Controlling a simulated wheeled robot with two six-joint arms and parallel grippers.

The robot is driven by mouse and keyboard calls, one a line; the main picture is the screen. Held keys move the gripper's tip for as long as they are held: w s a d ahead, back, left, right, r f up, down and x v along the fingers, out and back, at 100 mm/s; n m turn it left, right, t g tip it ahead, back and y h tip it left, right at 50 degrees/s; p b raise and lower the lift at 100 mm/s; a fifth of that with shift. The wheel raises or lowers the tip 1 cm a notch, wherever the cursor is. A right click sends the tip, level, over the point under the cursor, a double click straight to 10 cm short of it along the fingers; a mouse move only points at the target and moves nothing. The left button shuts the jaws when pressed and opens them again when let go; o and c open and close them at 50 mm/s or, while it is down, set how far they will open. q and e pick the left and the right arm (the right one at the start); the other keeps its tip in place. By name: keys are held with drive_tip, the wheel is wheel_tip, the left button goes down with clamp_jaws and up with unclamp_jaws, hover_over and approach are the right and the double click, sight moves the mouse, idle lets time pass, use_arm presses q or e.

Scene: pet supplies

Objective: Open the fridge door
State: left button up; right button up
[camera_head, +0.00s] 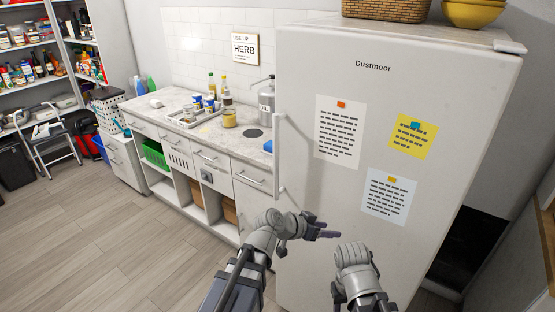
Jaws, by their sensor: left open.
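The fridge (330,75) is a tall off-white appliance marked "Dustmoor", filling the middle and right of the head view. Its door (340,190) looks shut. A long vertical white handle (279,160) runs along the door's left edge. My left gripper (322,228) is open and empty, below and to the right of the handle's lower end, apart from it in the picture. My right gripper (352,258) is in front of the lower door; its fingers are hidden, so I cannot tell its jaw state.
Paper notes (340,132) and a yellow note (412,136) hang on the door. A wicker basket (385,9) and yellow bowls (470,13) stand on top. A counter (205,130) with bottles and drawers adjoins the fridge's left. The wooden floor (100,235) at left is clear.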

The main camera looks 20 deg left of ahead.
use_arm(q)
drive_tip(key=w+a+r+n+t, duration=0.2)
drive_tip(key=w+a+r+t, duration=0.45)
drive_tip(key=a, duration=0.25)
drive_tip(key=n+t+y, duration=0.3)
drive_tip(key=y, duration=0.3)
approach(275, 159)
drive_tip(key=w, duration=0.3)
drive_tip(key=shift+h, duration=0.3)
drive_tip(key=shift+w+d+f+b, duration=0.1)
drive_tip(key=shift+w+d+b, duration=0.1)
drive_tip(key=shift+w, duration=1.15)
drive_tip(key=shift+w+d+b, duration=0.1)
drive_tip(key=shift+w+d, duration=0.1)
drive_tip(key=shift+w, duration=1.15)
drive_tip(key=shift+w+d+f+b, duration=0.1)
drive_tip(key=shift+w+d+b, duration=0.1)
drive_tip(key=shift+w, duration=1.15)
clamp_jaws()
drive_tip(key=shift+s, duration=0.1)
